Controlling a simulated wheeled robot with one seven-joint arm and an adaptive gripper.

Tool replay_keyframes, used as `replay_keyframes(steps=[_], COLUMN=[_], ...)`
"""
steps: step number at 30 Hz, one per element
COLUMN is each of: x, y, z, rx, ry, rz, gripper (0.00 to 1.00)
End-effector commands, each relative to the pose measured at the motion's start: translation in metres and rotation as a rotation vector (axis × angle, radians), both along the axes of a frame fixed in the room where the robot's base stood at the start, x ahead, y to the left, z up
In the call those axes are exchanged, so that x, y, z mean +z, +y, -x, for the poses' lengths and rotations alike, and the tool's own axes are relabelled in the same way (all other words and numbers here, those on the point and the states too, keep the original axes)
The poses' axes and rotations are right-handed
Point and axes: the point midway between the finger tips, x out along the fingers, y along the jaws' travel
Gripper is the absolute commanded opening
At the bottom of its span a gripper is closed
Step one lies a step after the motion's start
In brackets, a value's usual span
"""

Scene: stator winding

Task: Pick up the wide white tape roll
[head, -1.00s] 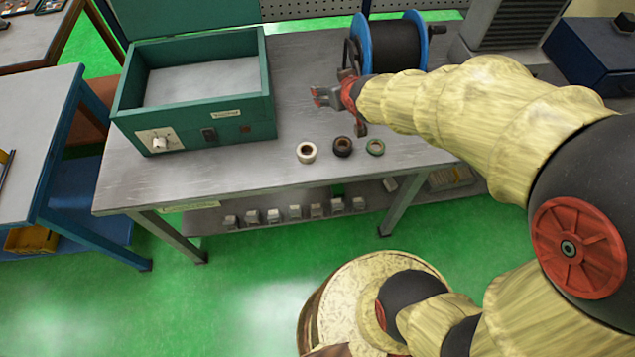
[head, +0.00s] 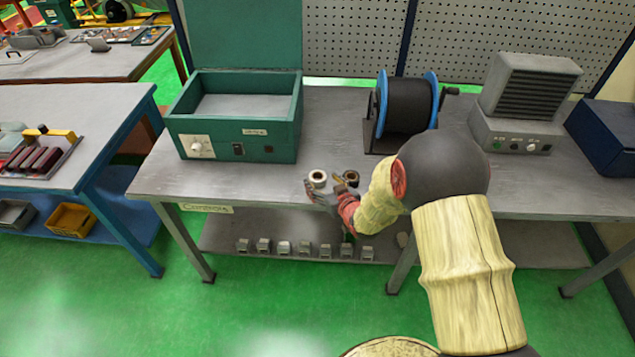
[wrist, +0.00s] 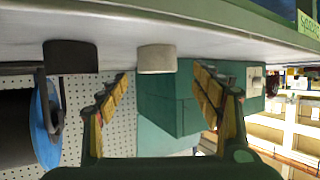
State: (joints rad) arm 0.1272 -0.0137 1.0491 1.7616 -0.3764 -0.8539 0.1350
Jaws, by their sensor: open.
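The white tape roll (head: 318,176) stands near the front edge of the grey bench. In the wrist view, which is upside down, the white roll (wrist: 157,59) lies between and just beyond my fingertips. My gripper (head: 322,191) is at the front of the bench, low and level, its fingers pointing at the white roll. The wrist view shows the two yellow-padded fingers (wrist: 160,80) spread apart with nothing held. A dark tape roll (head: 351,178) sits right of the white one, partly behind my gripper; it also shows in the wrist view (wrist: 70,57).
A green open box (head: 235,140) stands on the bench behind and left of the rolls. A black spool with blue flanges (head: 405,105) stands behind to the right, with a grey vented unit (head: 520,110) beyond. Small blocks line the shelf (head: 225,235) below.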

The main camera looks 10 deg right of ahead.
Motion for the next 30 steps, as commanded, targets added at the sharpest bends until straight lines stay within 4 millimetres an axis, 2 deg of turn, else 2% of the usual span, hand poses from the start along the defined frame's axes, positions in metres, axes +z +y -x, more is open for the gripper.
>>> replay_keyframes(steps=[6,16,30], x=[-0.014,-0.015,-0.015], y=[0.002,0.003,0.003], z=[-0.028,-0.035,-0.035], rx=[0.001,0.000,0.000], ry=[0.001,0.001,0.001], rz=[0.001,0.000,0.000], gripper=[0.66,0.66,0.40])
